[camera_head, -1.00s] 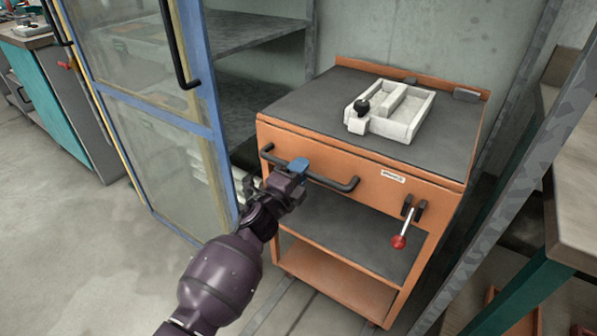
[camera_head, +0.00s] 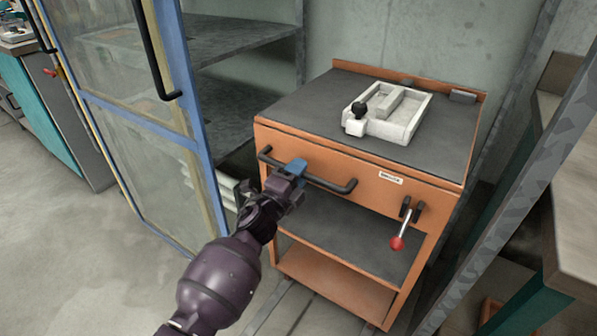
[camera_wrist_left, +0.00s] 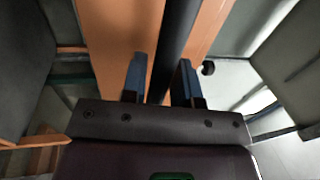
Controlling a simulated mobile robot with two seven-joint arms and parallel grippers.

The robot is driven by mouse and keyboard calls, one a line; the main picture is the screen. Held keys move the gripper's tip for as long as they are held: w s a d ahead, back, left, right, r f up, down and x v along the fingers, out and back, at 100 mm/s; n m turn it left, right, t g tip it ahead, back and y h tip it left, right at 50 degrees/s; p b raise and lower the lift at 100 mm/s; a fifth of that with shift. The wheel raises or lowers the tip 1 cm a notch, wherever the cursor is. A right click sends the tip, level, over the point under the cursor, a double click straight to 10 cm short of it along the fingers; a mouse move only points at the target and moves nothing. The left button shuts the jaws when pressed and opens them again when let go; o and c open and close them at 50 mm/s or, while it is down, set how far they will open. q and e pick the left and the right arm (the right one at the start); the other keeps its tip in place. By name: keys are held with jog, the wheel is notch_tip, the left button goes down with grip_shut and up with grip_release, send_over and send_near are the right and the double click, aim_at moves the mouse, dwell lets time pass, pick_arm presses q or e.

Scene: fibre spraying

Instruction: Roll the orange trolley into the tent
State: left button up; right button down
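The orange trolley (camera_head: 417,193) stands in the middle of the head view, with a dark grey top and an open lower shelf. A black bar handle (camera_head: 333,187) runs across its front. My left gripper (camera_head: 297,168) is at the left part of this handle. I cannot clearly pick out the tent. My right gripper is out of view.
A whitish tray (camera_head: 413,131) with a black knob sits on the trolley's top. A red-knobbed lever (camera_head: 398,242) hangs at its front. An open blue-framed glazed door (camera_head: 195,105) stands left, a grey slanted post (camera_head: 500,195) right. Bare floor (camera_head: 85,235) lies at the lower left.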

pick_arm(q)
jog(key=shift+o, duration=1.2)
jog(key=p+v, duration=0.2)
jog(key=v, duration=0.8)
jog(key=shift+s+a, duration=0.3)
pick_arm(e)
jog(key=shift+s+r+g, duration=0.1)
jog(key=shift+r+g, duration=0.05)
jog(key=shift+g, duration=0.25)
pick_arm(q)
jog(key=shift+f, duration=0.1)
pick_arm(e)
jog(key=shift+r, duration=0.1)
